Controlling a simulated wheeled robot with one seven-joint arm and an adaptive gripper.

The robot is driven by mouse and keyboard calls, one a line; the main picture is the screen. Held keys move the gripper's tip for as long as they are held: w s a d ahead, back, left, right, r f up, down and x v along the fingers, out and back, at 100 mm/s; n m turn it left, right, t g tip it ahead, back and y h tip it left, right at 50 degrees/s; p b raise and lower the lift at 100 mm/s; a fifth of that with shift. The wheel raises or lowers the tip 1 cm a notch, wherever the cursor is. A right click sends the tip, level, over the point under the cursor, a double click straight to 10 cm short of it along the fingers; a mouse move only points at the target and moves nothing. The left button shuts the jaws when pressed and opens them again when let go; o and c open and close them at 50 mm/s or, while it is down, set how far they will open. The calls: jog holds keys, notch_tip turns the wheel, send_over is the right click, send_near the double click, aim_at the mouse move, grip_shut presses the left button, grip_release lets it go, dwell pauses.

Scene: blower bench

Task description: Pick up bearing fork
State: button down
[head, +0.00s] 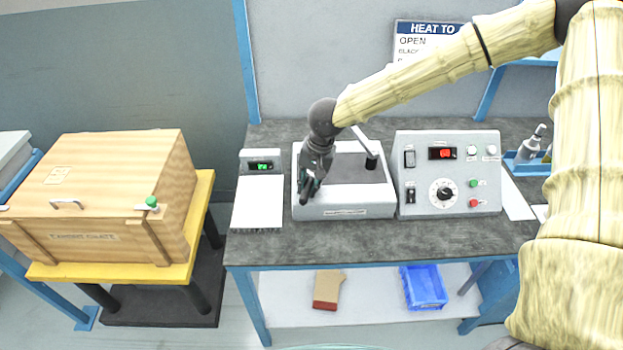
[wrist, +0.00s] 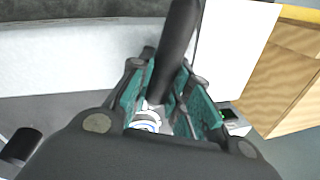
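My gripper (head: 312,182) points down at the left front part of a light grey box-shaped unit with a dark top (head: 345,210). In the wrist view, its teal finger pads (wrist: 168,100) stand on both sides of a thick dark bar (wrist: 179,35), probably the handle of the bearing fork. The bar runs up and away from between the pads. I cannot tell whether the pads press on it. A small white and blue rounded part (wrist: 147,119) shows below, between the fingers. The fork's other end is hidden by my gripper.
A control panel (head: 447,174) stands right of the unit. A small display box (head: 262,163) and a white sheet (head: 257,203) lie left of it. A wooden crate (head: 105,190) stands on a yellow-topped stand at left. The bench's front strip (head: 390,240) is clear.

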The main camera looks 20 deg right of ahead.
aim_at(309, 181)
notch_tip(309, 181, up, 10)
jog(key=shift+r+b, duration=0.1)
jog(key=shift+b, duration=0.55)
dwell(0.4)
